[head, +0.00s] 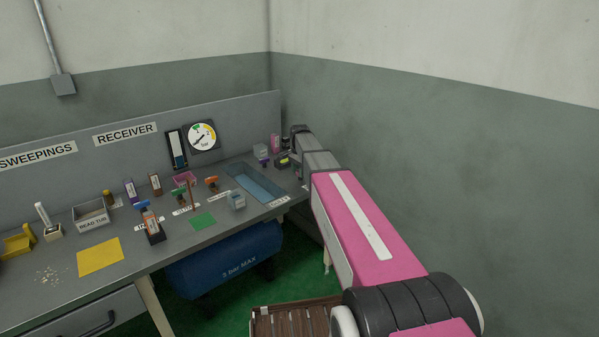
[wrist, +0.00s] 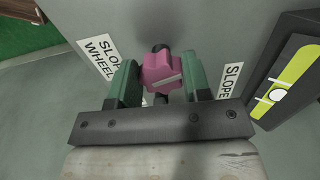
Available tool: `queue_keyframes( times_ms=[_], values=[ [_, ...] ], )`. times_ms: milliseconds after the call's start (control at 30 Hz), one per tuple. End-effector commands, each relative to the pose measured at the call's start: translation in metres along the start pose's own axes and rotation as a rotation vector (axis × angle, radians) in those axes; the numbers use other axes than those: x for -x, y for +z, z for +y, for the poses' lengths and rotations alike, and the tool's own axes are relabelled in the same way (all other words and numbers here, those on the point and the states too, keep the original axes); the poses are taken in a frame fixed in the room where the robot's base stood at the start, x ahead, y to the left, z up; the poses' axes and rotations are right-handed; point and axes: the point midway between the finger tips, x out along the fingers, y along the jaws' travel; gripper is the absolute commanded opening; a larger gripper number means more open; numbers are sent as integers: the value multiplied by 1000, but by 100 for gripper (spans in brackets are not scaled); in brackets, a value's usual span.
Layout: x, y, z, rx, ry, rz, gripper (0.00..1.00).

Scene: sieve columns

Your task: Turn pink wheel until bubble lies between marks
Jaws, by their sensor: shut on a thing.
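The pink wheel (wrist: 162,72) is a lobed knob with a pale line across it, near the middle of the wrist view. My gripper (wrist: 161,80) has its green fingers on either side of the wheel and is shut on it. To the right, a dark level housing (wrist: 265,118) holds a yellow-green vial (wrist: 297,72). In the head view my gripper (head: 291,165) is small at the bench's far right end, and the wheel cannot be made out.
Labels reading "SLOPE WHEEL" (wrist: 98,56) and "SLOPE" (wrist: 230,80) flank the wheel. A round gauge (head: 202,136) stands behind. Walls rise close behind and right of my arm.

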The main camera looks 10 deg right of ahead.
Motion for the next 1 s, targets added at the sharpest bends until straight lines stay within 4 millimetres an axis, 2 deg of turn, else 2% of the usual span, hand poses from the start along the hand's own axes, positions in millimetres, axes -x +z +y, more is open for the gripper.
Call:
queue_keyframes(
  times_ms=[567, 600, 667, 1000],
  values=[
    [0, 0, 0, -33, -1, 0, 21],
    [0, 0, 0, -33, -1, 0, 54],
    [0, 0, 0, -32, -1, 0, 70],
    [3, 0, 0, -32, -1, 0, 70]
  ],
)
